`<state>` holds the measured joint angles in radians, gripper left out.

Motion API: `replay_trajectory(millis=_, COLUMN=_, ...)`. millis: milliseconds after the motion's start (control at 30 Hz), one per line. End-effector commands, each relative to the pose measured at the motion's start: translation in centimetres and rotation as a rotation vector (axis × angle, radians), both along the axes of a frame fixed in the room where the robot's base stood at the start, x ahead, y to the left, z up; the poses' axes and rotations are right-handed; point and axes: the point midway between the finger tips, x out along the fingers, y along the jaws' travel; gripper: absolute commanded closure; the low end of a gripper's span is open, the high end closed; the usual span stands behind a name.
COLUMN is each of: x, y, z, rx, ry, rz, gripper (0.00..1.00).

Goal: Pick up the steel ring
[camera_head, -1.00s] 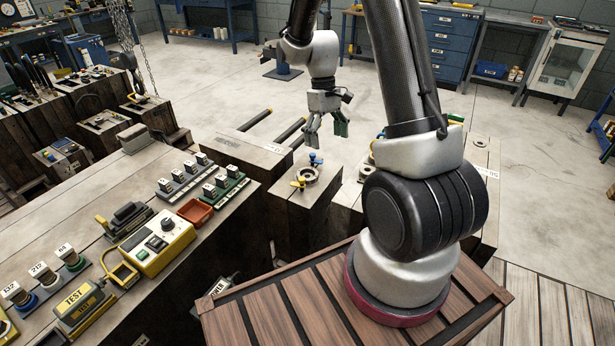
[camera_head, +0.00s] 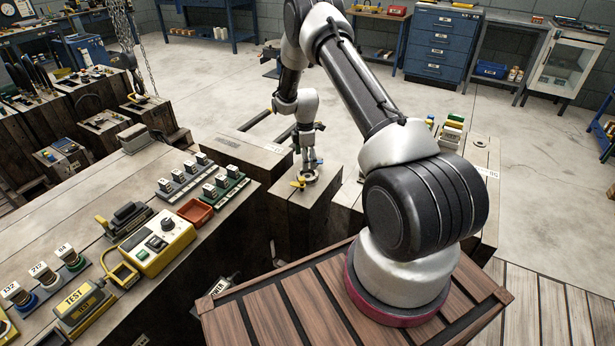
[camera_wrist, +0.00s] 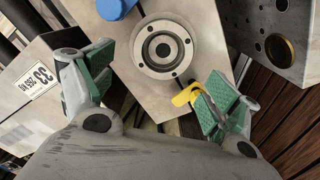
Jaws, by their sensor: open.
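The steel ring (camera_wrist: 163,28) lies flat on top of a wooden block (camera_wrist: 205,85), a round grey ring with a dark centre and small holes around its face. In the head view the ring (camera_head: 309,178) shows only in part beside my gripper. My gripper (camera_wrist: 155,95) is open and empty, with green pads on its two fingers. In the wrist view the ring lies beyond the fingertips, towards the top and between their lines. A yellow-handled piece (camera_wrist: 186,95) is close to the right finger; I cannot tell if they touch. A blue knob (camera_wrist: 115,8) is left of the ring.
A grey plate with holes (camera_wrist: 275,35) stands to the right in the wrist view. A block labelled 33 (camera_wrist: 38,85) is at the left. A bench with switches and a yellow control box (camera_head: 158,242) fills the left front. Open floor (camera_head: 545,165) lies at the back right.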

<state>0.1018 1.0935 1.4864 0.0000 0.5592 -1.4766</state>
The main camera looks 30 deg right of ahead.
Motion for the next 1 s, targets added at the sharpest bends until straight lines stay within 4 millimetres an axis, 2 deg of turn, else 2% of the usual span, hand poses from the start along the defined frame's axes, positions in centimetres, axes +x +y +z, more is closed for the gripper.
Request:
replay_trajectory(millis=400, x=-0.4, y=-0.7, z=-5.9, rx=0.001, ry=0.003, rz=-0.002, gripper=0.12)
replay_trajectory(millis=700, x=-0.4, y=-0.7, z=-6.4, rx=0.0, ry=0.002, rz=-0.004, gripper=0.12)
replay_trajectory(millis=1000, x=-0.4, y=-0.7, z=-6.4, rx=0.0, ry=0.002, rz=-0.004, gripper=0.65)
